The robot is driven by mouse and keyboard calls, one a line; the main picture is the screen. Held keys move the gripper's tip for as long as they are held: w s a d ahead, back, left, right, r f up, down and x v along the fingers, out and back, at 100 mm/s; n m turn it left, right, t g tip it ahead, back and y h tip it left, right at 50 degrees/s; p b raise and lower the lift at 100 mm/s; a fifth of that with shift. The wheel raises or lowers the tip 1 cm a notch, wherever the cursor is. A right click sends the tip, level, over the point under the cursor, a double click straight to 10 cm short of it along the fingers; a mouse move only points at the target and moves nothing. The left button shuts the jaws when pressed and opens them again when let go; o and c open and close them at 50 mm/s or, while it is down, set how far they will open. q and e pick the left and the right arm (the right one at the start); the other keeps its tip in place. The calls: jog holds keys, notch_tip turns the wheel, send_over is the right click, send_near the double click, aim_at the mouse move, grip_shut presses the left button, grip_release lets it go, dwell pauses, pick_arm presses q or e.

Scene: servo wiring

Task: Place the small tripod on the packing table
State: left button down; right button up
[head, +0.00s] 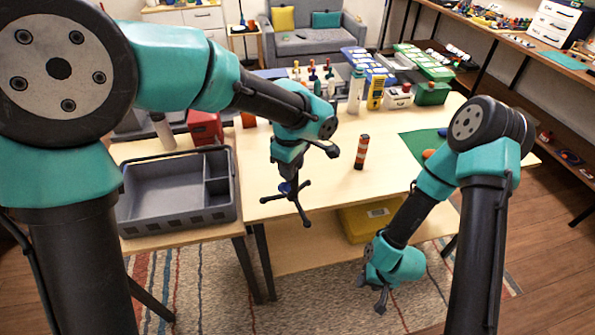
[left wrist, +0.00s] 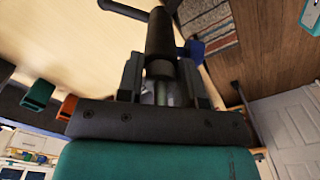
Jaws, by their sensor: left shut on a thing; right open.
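The small tripod (head: 293,202) is black with splayed legs and a blue part near its top. In the head view it hangs below my left gripper (head: 290,163), over the left front part of the packing table (head: 330,185). My left gripper is shut on the tripod. In the left wrist view, the tripod's dark shaft (left wrist: 161,40) sits between the two fingers, with a leg reaching to the upper left. I cannot tell whether its legs touch the table. My right gripper (head: 381,299) is open and empty, low in front of the table.
A grey divided tray (head: 178,215) stands to the left. An orange and black cylinder (head: 361,152) stands right of the tripod. A green mat (head: 420,146) lies further right. Bottles and boxes fill the table's back. A yellow bin (head: 368,220) sits on the shelf below.

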pick_arm(q)
jog(key=w+f, duration=0.1)
jog(key=w, duration=1.4)
jog(key=shift+w+a+f, duration=0.15)
jog(key=shift+w+f, duration=0.05)
jog(key=shift+w, duration=0.1)
jog(key=shift+w+f, duration=0.2)
jog(key=shift+f, duration=1.7)
jog(key=c, duration=0.8)
grip_release()
notch_tip(320, 180, up, 12)
jog(key=shift+r, duration=0.15)
